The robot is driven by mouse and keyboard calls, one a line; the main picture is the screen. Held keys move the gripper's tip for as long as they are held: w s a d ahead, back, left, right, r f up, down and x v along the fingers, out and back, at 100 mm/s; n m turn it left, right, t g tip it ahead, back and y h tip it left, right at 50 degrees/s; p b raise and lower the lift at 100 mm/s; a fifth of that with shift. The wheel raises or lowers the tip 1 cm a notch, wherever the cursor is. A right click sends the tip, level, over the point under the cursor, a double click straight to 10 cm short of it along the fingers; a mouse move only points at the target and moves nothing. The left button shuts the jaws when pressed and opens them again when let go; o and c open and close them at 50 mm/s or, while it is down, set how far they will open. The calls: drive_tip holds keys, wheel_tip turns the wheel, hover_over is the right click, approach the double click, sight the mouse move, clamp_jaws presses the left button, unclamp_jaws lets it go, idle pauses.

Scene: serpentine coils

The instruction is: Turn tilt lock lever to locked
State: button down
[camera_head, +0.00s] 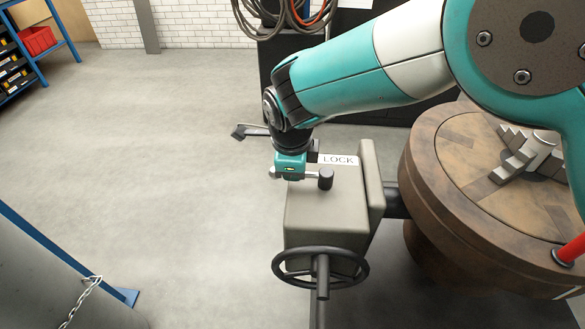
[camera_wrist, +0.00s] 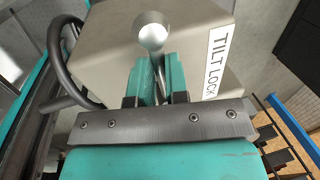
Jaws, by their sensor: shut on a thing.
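The tilt lock lever (camera_head: 311,174) is on the top of a grey housing (camera_head: 325,212). In the head view a short pale bar runs left from a dark upright cylinder (camera_head: 326,180) to my gripper (camera_head: 288,172).
A dark handwheel (camera_head: 320,250) is on the housing's near side. A round brown table with a metal chuck (camera_head: 530,152) stands at the right. A post with a chain (camera_head: 80,301) is at lower left. Open floor (camera_head: 150,150) lies left of the housing.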

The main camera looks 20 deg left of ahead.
drive_tip(key=shift+w+r, duration=0.1)
drive_tip(key=shift+w, duration=0.05)
drive_tip(key=c, duration=1.1)
unclamp_jaws()
drive_tip(key=s+r, duration=0.1)
drive_tip(key=r, duration=0.4)
drive_tip(key=s+r+b, duration=0.1)
drive_tip(key=r, duration=0.5)
drive_tip(key=s+d+r+b, duration=0.1)
drive_tip(key=r, duration=0.5)
drive_tip(key=shift+s, duration=0.2)
drive_tip(key=d+r+n+g, duration=0.1)
drive_tip(key=d+r+n, duration=0.1)
drive_tip(key=d+n, duration=1.05)
drive_tip(key=s+d+f+n+y, duration=0.1)
drive_tip(key=s+d+n, duration=0.2)
drive_tip(key=s+d, duration=0.2)
drive_tip(key=s+d+n+y, duration=0.1)
drive_tip(key=s+d+n, duration=0.2)
drive_tip(key=d, duration=0.3)
drive_tip(key=s+d+f+n+g+y, duration=0.1)
drive_tip(key=s+d+n, duration=0.2)
drive_tip(key=s+d, duration=0.2)
drive_tip(key=shift+s+d+f+n+y, duration=0.15)
drive_tip(key=shift+s+d+f+n, duration=0.05)
drive_tip(key=shift+s, duration=0.2)
drive_tip(key=shift+s+d+f+n+y, duration=0.15)
drive_tip(key=shift+s+d, duration=0.05)
drive_tip(key=shift+s, duration=0.2)
